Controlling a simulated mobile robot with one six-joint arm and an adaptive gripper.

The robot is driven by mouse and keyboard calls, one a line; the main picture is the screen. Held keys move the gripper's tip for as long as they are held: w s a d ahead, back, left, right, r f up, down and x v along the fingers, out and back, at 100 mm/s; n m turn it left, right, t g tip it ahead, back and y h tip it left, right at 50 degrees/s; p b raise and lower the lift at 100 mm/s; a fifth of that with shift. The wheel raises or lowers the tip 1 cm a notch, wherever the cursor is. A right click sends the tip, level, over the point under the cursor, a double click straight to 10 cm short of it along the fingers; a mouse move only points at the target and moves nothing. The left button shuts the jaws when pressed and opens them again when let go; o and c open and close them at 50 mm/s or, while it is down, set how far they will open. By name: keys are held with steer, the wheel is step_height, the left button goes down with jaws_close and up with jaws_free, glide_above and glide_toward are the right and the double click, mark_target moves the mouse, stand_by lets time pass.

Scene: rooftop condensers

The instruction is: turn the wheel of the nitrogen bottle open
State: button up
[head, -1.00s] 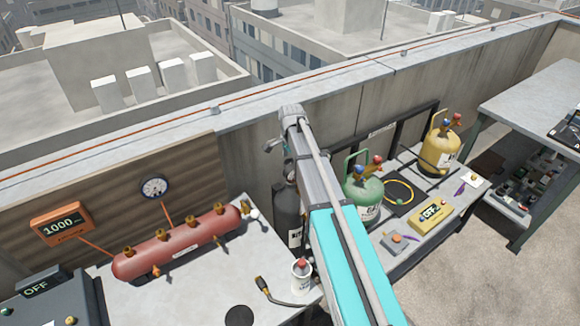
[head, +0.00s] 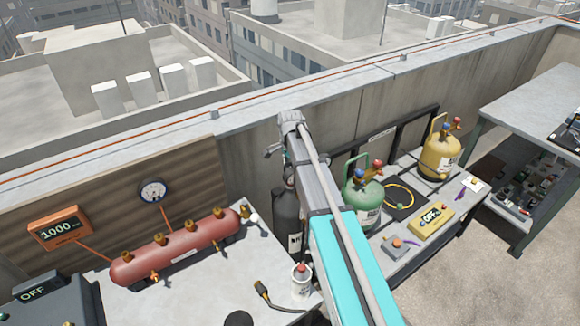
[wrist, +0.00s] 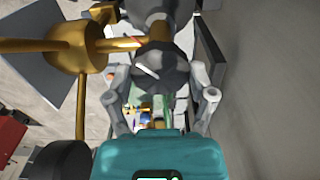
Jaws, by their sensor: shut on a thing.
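The dark nitrogen bottle (head: 286,212) stands upright against the parapet wall, partly behind my arm. Its label is cut off by the arm. In the wrist view a round dark wheel (wrist: 160,68) with a white mark sits between my fingers, in front of a brass valve body (wrist: 75,46) at the left. My gripper (wrist: 162,85) is shut on the wheel, one finger on either side. In the head view my gripper (head: 279,152) is at the bottle's top, and the wheel is hidden there.
A red manifold tank (head: 178,250) lies on the left bench, with a small can (head: 301,279) at the bench's right end. A green bottle (head: 362,196) and a yellow bottle (head: 439,155) stand right of my arm. The parapet wall (head: 240,160) is close behind the nitrogen bottle.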

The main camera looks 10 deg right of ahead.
steer(key=shift+n, duration=0.3)
steer(key=n, duration=0.3)
steer(key=shift+n, duration=0.4)
steer(key=n, duration=0.4)
steer(key=shift+n, duration=0.4)
steer(key=o, duration=1.1)
steer(key=shift+c, duration=0.2)
steer(key=shift+r, duration=0.1)
